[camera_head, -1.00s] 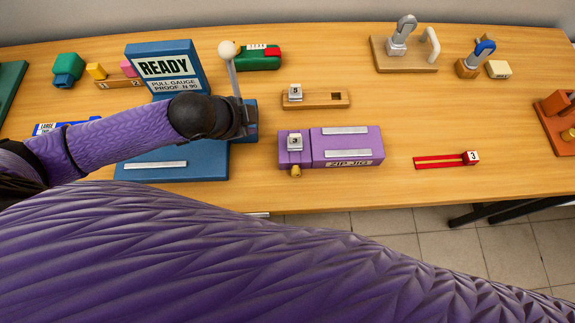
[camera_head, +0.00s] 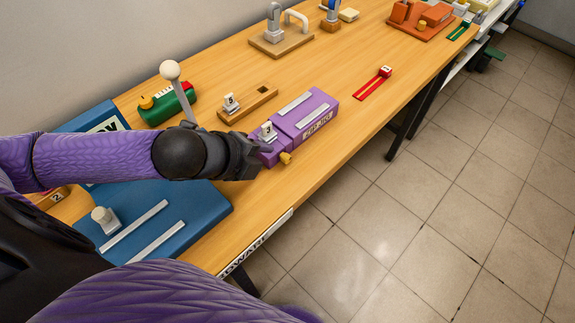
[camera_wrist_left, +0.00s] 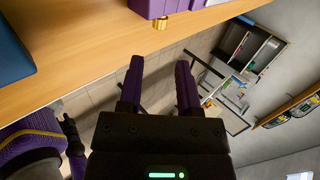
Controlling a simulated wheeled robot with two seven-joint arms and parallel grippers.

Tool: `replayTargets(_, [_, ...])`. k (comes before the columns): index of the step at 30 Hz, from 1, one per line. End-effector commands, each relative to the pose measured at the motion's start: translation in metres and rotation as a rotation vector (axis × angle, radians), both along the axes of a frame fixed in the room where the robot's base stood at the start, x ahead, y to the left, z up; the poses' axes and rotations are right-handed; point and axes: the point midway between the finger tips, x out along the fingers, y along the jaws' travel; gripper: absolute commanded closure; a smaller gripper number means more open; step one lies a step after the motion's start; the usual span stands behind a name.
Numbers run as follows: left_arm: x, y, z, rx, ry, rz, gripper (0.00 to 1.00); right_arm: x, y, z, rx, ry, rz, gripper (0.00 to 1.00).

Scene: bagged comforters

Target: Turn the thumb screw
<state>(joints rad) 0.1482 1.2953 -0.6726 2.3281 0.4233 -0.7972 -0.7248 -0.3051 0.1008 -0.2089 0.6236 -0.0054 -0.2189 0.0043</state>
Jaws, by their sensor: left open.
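The brass thumb screw (camera_head: 285,158) sticks out of the near side of the purple zip jig (camera_head: 318,101), close to the jig's left end. My left gripper (camera_head: 258,153) is at the left end of the jig in the head view and partly covers it. In the left wrist view the screw (camera_wrist_left: 161,24) shows under the purple jig (camera_wrist_left: 178,6), at the table edge. There the open, empty fingers of my left gripper (camera_wrist_left: 159,72) point toward the screw, with a gap between. My right gripper is not in view.
The blue pull gauge base (camera_head: 205,205) lies left of the jig, with a white-knobbed lever (camera_head: 171,72) behind my wrist. A wooden block (camera_head: 247,104) stands behind the jig. A red slider (camera_head: 372,85) lies to the right. The table's front edge is close to the jig.

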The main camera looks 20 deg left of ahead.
Motion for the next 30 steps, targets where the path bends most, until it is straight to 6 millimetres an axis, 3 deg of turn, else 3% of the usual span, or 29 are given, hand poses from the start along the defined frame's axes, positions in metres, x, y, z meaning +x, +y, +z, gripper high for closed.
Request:
replayTargets(3, [0.018, -0.008, -0.026, -0.007, 0.001, 0.002, 0.56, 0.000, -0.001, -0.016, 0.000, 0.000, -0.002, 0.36])
replayTargets(9, [0.041, -0.015, -0.051, -0.004, 0.002, 0.002, 0.56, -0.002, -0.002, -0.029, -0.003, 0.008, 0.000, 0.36])
replayTargets(22, [0.051, -0.019, -0.059, -0.003, 0.002, 0.001, 0.56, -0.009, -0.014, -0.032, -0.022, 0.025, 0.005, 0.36])
replayTargets(23, [0.051, -0.019, -0.059, -0.003, 0.002, 0.001, 0.59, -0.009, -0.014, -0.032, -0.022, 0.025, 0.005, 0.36])
replayTargets(28, [0.051, -0.019, -0.059, -0.003, 0.002, 0.001, 0.95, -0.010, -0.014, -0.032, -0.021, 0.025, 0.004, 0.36])
replayTargets(30, [0.051, -0.019, -0.059, -0.003, 0.002, 0.001, 1.00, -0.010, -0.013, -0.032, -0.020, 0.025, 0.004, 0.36])
